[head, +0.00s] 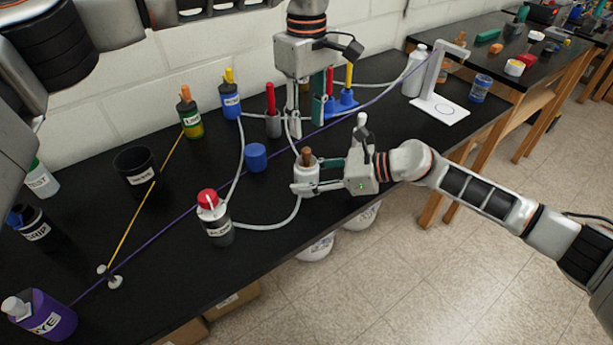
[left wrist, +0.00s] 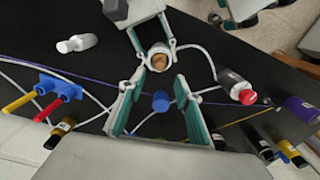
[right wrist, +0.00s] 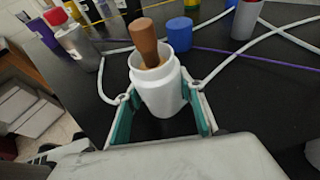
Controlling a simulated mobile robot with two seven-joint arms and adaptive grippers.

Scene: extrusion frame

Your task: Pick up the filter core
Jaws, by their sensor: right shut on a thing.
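The filter core (head: 307,154) is a brown cylinder standing in the open top of a white housing (head: 306,174), its upper part sticking out. The core also shows in the left wrist view (left wrist: 159,62) and, slightly tilted, in the right wrist view (right wrist: 145,42). My right gripper (head: 306,189) is shut on the white housing (right wrist: 162,93) from the side. My left gripper (head: 306,128) is open and empty, pointing down above and behind the housing. In the left wrist view its fingers (left wrist: 155,84) are spread, with the core beyond their tips.
White hoses loop from the housing to a red-capped bottle (head: 215,220) and further back. A blue cap (head: 256,157) lies beside the housing. A purple cord crosses the table (head: 170,255). The table's front edge is close.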

